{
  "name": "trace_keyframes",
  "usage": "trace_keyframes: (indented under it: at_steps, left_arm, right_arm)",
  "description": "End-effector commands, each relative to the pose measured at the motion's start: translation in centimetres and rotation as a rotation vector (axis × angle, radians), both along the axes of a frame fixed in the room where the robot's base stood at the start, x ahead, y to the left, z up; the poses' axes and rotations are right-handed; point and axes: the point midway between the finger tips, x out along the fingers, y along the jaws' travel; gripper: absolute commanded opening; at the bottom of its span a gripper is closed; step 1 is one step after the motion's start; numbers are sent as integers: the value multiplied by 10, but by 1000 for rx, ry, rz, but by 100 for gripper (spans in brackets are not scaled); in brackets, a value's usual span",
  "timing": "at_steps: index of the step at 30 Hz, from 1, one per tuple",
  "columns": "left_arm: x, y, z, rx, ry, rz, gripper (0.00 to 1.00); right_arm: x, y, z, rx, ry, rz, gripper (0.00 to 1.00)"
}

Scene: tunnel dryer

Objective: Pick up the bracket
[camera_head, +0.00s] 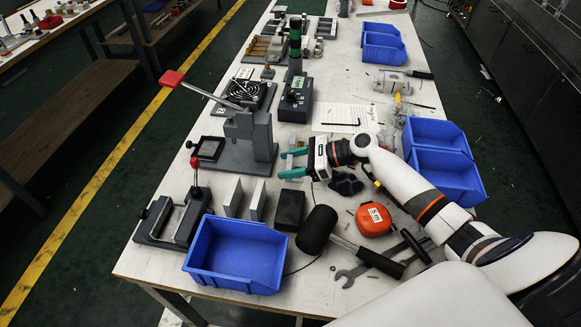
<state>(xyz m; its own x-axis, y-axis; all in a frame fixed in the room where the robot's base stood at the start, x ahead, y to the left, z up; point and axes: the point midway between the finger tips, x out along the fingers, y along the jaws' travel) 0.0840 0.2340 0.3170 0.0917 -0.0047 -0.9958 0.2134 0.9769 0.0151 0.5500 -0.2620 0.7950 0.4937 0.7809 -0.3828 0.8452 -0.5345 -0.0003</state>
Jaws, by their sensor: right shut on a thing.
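My right gripper (292,163) comes in from the right over the middle of the table. Its green fingers point left, towards the base of the grey lever press (262,137). The fingers are shut on a small pale grey piece (289,161), which I take to be the bracket. The fingers hide much of it, so its full shape does not show. I cannot tell whether it touches the table. My left gripper is not in view.
Grey blocks (233,196) and a black block (290,209) stand in front of the gripper. A blue bin (238,255), a mallet (317,230) and an orange tape measure (373,220) are nearer. Blue bins (437,133) line the right edge. A paper sheet (345,117) lies behind.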

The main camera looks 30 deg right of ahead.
Motion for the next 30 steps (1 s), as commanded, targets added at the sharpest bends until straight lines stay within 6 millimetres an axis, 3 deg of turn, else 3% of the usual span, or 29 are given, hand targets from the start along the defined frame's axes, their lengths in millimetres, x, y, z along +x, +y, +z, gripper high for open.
trace_keyframes:
  at_steps: [7,19,26,30]
  left_arm:
    - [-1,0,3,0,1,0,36]
    - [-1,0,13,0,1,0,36]
    - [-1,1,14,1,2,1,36]
    - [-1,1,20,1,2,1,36]
  right_arm:
    - [0,0,13,-1,-3,0,29]
    - [0,0,87,-2,-5,1,29]
    - [-1,1,101,0,0,1,29]
    - [-14,10,105,-1,5,4,29]
